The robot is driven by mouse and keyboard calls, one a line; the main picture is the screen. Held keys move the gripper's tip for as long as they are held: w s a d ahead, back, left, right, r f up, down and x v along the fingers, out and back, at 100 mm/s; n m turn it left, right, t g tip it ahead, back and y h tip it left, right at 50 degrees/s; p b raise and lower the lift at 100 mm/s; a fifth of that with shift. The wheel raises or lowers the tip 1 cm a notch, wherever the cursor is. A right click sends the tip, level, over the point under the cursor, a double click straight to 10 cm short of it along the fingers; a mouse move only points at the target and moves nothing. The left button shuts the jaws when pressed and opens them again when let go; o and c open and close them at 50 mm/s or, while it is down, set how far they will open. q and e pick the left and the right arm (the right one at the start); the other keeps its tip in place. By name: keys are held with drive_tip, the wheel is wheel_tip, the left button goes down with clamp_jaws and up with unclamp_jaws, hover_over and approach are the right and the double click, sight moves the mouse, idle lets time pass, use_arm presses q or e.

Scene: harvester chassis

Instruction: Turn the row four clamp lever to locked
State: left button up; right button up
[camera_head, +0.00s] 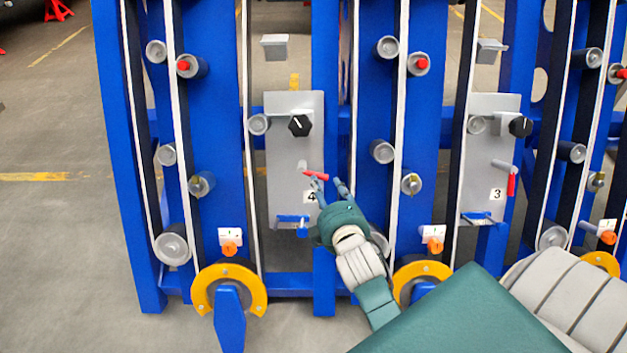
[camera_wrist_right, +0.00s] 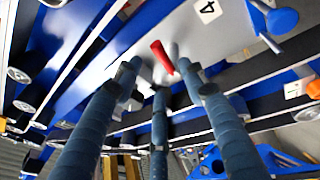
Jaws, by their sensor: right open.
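The row four clamp lever (camera_head: 316,175) is on the grey panel (camera_head: 282,135) marked 4. Its red handle points right and slightly down from a grey pivot. In the right wrist view the red handle (camera_wrist_right: 161,57) shows just beyond and between my fingertips. My right gripper (camera_head: 327,184) is open just below the lever, its fingers pointing up toward the handle. In the right wrist view its fingers (camera_wrist_right: 157,78) are spread, with nothing held; contact with the handle cannot be told. My left gripper is not in view.
A black knob (camera_head: 300,125) sits above the lever, and a blue bracket (camera_head: 292,220) is below. The panel marked 3 (camera_head: 492,140) has a lever whose red handle (camera_head: 511,185) hangs down. Blue uprights (camera_head: 325,270), belts and rollers (camera_head: 382,151) flank the panel.

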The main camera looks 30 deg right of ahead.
sight(318, 175)
drive_tip(key=b+x, duration=0.1)
drive_tip(key=x, duration=0.6)
drive_tip(key=shift+w+f+b, duration=0.15)
drive_tip(key=shift+w+b, duration=0.15)
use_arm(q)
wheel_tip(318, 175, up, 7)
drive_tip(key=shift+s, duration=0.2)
use_arm(e)
drive_tip(key=shift+w+d+f, duration=0.1)
drive_tip(key=shift+w+d, duration=0.15)
drive_tip(key=shift+w, duration=0.35)
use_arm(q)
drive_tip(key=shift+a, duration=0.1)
use_arm(e)
clamp_jaws()
